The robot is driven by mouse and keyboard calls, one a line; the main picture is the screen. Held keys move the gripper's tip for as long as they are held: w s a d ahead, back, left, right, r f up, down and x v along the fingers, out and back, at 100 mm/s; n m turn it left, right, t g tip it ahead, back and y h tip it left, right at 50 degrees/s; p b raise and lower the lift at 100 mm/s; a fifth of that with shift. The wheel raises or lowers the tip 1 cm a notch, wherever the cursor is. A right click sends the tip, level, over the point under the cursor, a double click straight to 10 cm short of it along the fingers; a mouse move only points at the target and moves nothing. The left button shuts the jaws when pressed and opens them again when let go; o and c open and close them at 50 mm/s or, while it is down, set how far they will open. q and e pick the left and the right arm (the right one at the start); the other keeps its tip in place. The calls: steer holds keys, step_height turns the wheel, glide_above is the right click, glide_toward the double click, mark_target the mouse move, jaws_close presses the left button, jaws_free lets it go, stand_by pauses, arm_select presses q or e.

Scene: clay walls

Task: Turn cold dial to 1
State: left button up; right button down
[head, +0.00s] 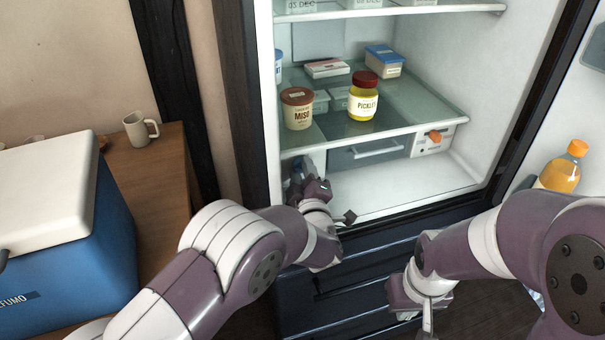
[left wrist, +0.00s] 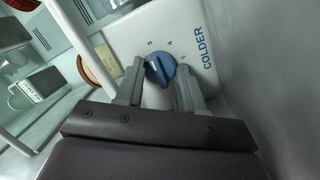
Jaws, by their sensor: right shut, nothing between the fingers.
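A blue dial (left wrist: 160,70) sits on a white panel (left wrist: 187,38) in the left wrist view. The panel reads COLDER, and the figures 3, 4 and 5 show by the dial; its pointer is too small to read surely. My left gripper (left wrist: 160,80) has its fingers apart, one on each side of the dial; I cannot tell whether they touch it. In the head view my left gripper (head: 304,182) is at the lower left inside the fridge, and the blue dial is hidden there. My right gripper (head: 426,298) is shut and empty, outside the fridge at the lower right.
An orange knob (head: 435,136) sits on another white panel at the fridge's right. A glass shelf (head: 405,112) above my left gripper holds a pickle jar (head: 363,98), a miso tub (head: 297,110) and boxes. A drawer (head: 366,152) hangs below it. A blue cooler (head: 70,240) stands left.

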arm_select(q)
steer(key=shift+c, duration=1.3)
steer(key=shift+f+n+b, duration=0.2)
steer(key=shift+n+b, duration=0.2)
steer(key=shift+b, duration=0.25)
steer(key=n+b, duration=0.2)
steer(key=b, duration=0.1)
steer(key=n+b, duration=0.2)
steer(key=b, duration=0.2)
steer(key=shift+f+n+t, duration=0.2)
steer(key=shift+n+t, duration=0.2)
steer(key=shift+r+n+y+b, duration=0.2)
steer(key=shift+n+y+b, duration=0.2)
steer(key=shift+n+b, duration=0.65)
steer(key=o, duration=1)
steer(key=shift+o, duration=0.2)
